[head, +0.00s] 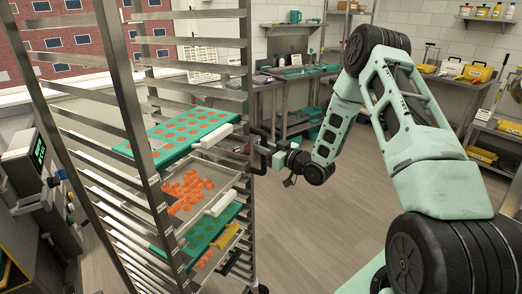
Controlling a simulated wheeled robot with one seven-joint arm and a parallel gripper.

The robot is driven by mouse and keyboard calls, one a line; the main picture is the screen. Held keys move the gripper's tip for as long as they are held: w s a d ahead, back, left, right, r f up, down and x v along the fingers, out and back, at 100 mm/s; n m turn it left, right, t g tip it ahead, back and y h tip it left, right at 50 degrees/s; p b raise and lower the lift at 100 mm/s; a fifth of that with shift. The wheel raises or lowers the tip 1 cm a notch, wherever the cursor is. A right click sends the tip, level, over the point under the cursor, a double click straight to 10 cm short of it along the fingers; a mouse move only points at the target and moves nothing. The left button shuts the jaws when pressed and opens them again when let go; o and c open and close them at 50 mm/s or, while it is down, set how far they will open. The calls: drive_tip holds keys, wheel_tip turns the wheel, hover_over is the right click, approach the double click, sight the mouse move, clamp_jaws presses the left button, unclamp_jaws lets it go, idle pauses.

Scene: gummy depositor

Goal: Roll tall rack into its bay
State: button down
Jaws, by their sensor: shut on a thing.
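The tall metal rack (124,99) stands upright at the left, close in front of me, with many shelf rails. It holds a teal tray with orange rounds (160,150), a metal tray of loose orange pieces (203,171) and a lower teal tray (228,213). My gripper (268,154) reaches in from the right and is shut on the dark handle (258,136) at the rack's right post. The fingertips are small and partly hidden here. I cannot pick out the rack's bay in this view.
A machine with a green display (39,152) stands at the far left beside the rack. Steel benches (298,76) line the back wall. A shelf with yellow boxes (481,153) is at the right. The grey floor (325,225) right of the rack is clear.

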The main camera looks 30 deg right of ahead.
drive_tip(key=s+d+m+h+b, duration=0.2)
drive_tip(key=d+m+h+b, duration=0.15)
drive_tip(key=d, duration=0.65)
drive_tip(key=s+d+m+g+h+b, duration=0.15)
drive_tip(key=d+h, duration=0.35)
drive_tip(key=d, duration=0.5)
drive_tip(key=s+d+m+h+b, duration=0.1)
drive_tip(key=d+m+h+b, duration=0.3)
drive_tip(key=d, duration=0.7)
drive_tip(key=s+d+m+g+h+b, duration=0.5)
drive_tip(key=s+d+g+h, duration=0.15)
drive_tip(key=s+d, duration=0.8)
drive_tip(key=s+d+m+g+h+b, duration=0.2)
drive_tip(key=s+g, duration=0.4)
drive_tip(key=s, duration=1)
drive_tip(key=s+d+m+g+h+b, duration=0.1)
drive_tip(key=s+m+g+b, duration=0.4)
drive_tip(key=s, duration=1)
drive_tip(key=shift+s+d+m+g+h, duration=0.4)
drive_tip(key=shift+d+m+g, duration=0.45)
drive_tip(key=shift+m, duration=0.25)
drive_tip(key=shift+s+f, duration=0.1)
drive_tip(key=shift+s, duration=0.05)
drive_tip(key=c, duration=1.3)
unclamp_jaws()
drive_tip(key=shift+s+a, duration=0.1)
drive_tip(key=shift+c, duration=0.2)
